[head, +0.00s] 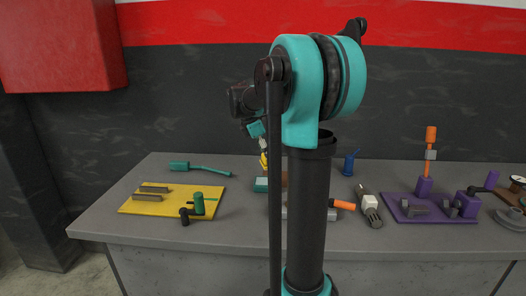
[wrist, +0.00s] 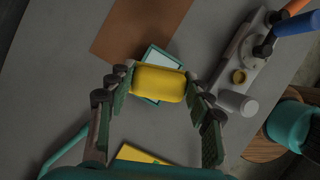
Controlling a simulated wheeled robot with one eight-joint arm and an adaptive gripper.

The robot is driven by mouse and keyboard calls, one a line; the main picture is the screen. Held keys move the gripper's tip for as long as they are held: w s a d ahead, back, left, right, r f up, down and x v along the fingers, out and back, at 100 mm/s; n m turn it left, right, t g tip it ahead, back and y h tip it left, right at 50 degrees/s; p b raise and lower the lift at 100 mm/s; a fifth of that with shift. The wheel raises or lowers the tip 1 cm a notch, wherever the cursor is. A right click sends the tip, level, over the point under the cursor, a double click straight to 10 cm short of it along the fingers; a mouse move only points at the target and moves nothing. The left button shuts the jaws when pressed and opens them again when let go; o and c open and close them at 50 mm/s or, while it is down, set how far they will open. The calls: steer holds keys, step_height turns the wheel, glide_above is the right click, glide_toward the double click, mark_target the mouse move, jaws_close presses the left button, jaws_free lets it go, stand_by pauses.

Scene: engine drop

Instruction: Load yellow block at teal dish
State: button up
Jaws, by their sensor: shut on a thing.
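The yellow block (wrist: 160,83) is between the two fingers of my gripper (wrist: 158,85) in the wrist view, which are shut on its ends. In the head view my gripper (head: 262,148) shows small beside my arm, and the yellow block (head: 264,161) hangs below it. The teal dish (head: 261,185) sits on the table below the block, with a gap between them in the head view. In the wrist view the dish (wrist: 164,58) has a teal rim and pale inside, and the block hides part of it. My arm hides what lies to its right in the head view.
A yellow board (head: 140,207) with grey bars and a green cylinder lies at left, a teal long-handled tool (head: 200,168) behind it. A purple board (head: 405,213) with fixtures is at right. A brown patch (wrist: 140,25) borders the dish. Grey tabletop between yellow board and dish is clear.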

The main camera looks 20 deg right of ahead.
steer(key=shift+f, duration=3)
steer(key=shift+f, duration=0.55)
steer(key=shift+r, duration=0.1)
steer(key=shift+r, duration=3.45)
steer(key=shift+r, duration=0.1)
